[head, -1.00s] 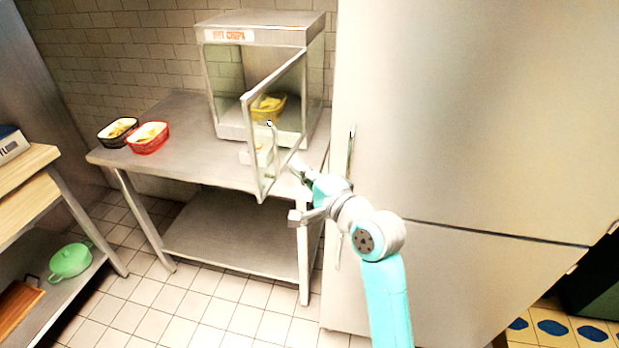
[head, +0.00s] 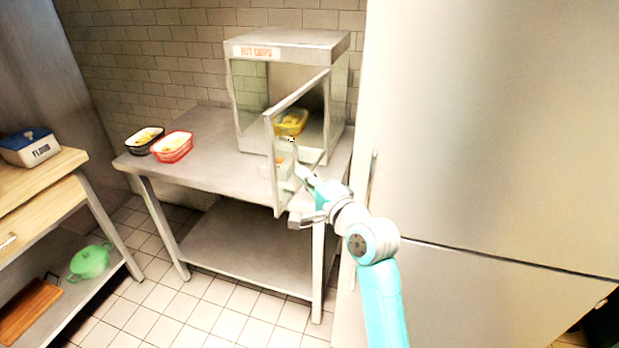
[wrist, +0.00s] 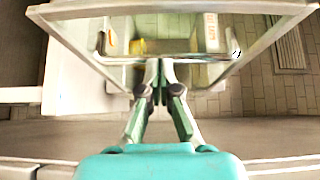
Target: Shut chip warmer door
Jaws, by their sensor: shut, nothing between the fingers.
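The chip warmer (head: 290,42), a glass and metal cabinet labelled for hot chips, stands on the steel table's right end. Its framed glass door (head: 283,170) is swung open toward me, hinged at the right. A yellow basket of chips (head: 291,122) is inside. My gripper (head: 298,172) is at the right, outer face of the door, close to the glass. In the wrist view my gripper (wrist: 158,66) is shut and empty, with its tips near the door's handle bar (wrist: 190,58). I cannot tell whether they touch the door.
The steel table (head: 205,120) also holds a black basket of chips (head: 145,140) and a red one (head: 172,146). A tall fridge (head: 480,130) stands close on the right. A wooden-topped counter (head: 50,170) is at the left. Tiled floor (head: 190,310) is clear between.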

